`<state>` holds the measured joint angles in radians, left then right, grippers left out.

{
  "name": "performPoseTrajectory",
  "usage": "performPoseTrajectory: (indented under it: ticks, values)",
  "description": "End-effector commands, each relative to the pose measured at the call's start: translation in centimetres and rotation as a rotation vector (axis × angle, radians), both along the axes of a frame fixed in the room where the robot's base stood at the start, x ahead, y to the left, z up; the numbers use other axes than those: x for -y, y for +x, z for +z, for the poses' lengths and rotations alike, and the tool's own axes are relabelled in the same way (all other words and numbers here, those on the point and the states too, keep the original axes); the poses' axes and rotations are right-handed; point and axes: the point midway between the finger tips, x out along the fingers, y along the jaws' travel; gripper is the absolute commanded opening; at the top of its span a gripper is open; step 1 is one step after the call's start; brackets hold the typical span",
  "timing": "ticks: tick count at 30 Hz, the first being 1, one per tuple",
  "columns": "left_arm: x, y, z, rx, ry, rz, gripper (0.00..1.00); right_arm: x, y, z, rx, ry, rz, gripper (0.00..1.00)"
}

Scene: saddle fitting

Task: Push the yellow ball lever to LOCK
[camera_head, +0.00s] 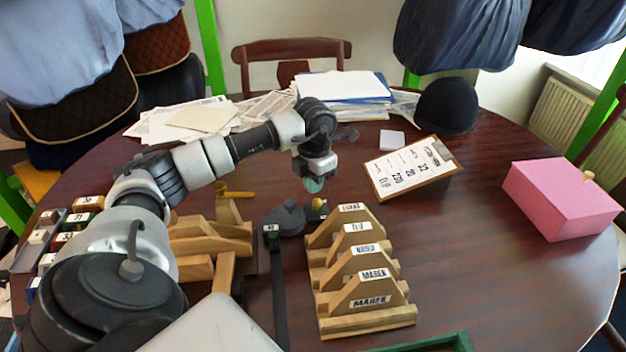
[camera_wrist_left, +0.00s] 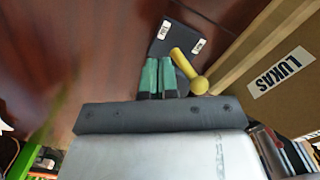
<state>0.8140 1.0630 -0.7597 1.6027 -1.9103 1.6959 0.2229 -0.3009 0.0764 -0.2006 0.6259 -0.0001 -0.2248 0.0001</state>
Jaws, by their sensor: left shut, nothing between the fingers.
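The yellow ball lever (camera_wrist_left: 199,83) shows in the wrist view, its yellow stem running up and left from the ball. It sits by a dark plate (camera_wrist_left: 178,38) with two small white labels, too small to read. In the head view the yellow ball (camera_head: 318,203) shows at the right end of a dark grey fixture (camera_head: 286,217). My left gripper (camera_head: 313,184) is above and just behind it, pointing down. Its green fingers (camera_wrist_left: 157,76) are shut and empty, just left of the lever in the wrist view; I cannot tell whether they touch it. My right gripper is out of view.
A wooden rack with name labels (camera_head: 362,275) stands right of the fixture; its LUKAS board (camera_wrist_left: 270,75) is close on the right in the wrist view. Wooden parts (camera_head: 210,245) lie left. A clipboard (camera_head: 412,167) and pink block (camera_head: 560,200) are right.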

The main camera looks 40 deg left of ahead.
Motion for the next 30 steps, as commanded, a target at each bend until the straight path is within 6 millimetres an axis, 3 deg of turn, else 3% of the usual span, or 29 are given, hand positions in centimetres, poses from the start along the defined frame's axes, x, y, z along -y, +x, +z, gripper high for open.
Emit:
performPoseTrajectory:
  ticks: [24, 30]
  values:
    - [0.0, 0.0, 6.7, 0.001, 0.000, 0.001, 0.00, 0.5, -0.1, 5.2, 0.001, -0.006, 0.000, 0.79]
    - [0.0, 0.0, 6.9, 0.000, 0.000, 0.000, 0.00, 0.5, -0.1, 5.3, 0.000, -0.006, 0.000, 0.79]
